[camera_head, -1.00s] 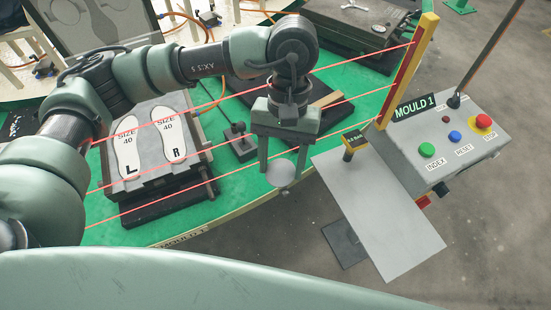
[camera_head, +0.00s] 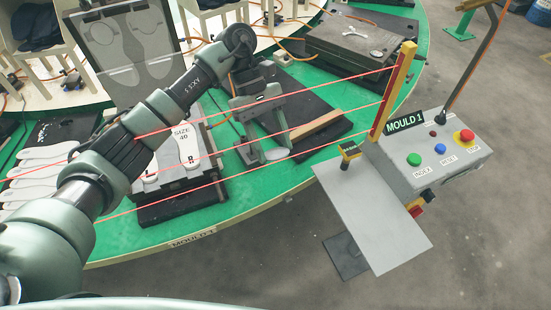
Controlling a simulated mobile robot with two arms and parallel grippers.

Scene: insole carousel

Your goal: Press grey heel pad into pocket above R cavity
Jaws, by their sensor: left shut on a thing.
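My left gripper (camera_head: 271,157) is shut on the round light grey heel pad (camera_head: 277,154), which shows between its fingertips. It is to the right of the open mould (camera_head: 203,190), clear of the R cavity. The R cavity (camera_head: 187,145), marked SIZE 40 and R, shows as a white sole shape in the mould. My left arm covers most of the L cavity; only its lower end (camera_head: 150,177) shows. The raised mould lid (camera_head: 92,58) stands behind with two sole shapes. I cannot make out which pocket lies above the R cavity. My right gripper is not in view.
Red light beams (camera_head: 330,78) cross in front of the green carousel table (camera_head: 240,190), and my left arm reaches across them. White insoles (camera_head: 40,170) lie at left.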

